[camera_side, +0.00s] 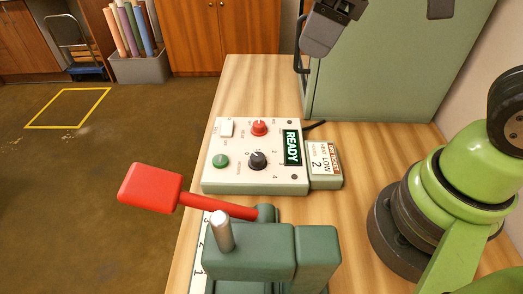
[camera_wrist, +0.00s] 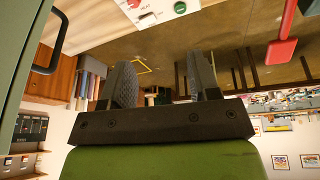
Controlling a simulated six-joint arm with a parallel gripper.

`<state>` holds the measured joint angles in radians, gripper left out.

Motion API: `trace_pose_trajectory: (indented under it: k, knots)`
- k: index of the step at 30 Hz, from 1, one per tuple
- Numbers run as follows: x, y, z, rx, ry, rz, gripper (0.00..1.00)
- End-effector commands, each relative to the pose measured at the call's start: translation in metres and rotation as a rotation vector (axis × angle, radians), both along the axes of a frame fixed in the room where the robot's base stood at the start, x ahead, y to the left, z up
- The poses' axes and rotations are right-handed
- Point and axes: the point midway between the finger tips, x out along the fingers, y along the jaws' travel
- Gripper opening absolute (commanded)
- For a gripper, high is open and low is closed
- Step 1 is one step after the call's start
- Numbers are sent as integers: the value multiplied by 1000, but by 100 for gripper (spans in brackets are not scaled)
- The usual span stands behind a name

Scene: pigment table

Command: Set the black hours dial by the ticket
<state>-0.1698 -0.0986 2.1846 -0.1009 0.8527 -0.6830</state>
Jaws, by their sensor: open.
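The control box (camera_side: 222,185) lies on the wooden table with a lit READY display (camera_side: 291,147). The black hours dial (camera_side: 257,160) is on its face, with small numbers around it; its pointer seems to face the 0, but is too small to be sure. The ticket (camera_side: 320,160) on the box's right side reads HEAT LOW and 2. My gripper (camera_side: 325,32) is high above and behind the box, apart from it. In the wrist view my gripper (camera_wrist: 162,62) has its fingers spread with nothing between them. The dial is not visible there.
A red knob (camera_side: 259,128), white switch (camera_side: 226,128) and green button (camera_side: 220,161) share the box face. A green press with a red-handled lever (camera_side: 150,188) stands in front. A green cabinet (camera_side: 385,60) stands behind.

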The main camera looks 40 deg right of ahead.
Motion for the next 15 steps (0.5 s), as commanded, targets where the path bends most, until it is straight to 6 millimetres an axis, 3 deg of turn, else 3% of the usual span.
trace_pose_trajectory:
  k: [6,12,15]
  knots:
    - [42,30,-63,-177,120,525,56]
    - [58,49,-114,-259,189,883,56]
    - [60,53,-128,-275,205,973,56]
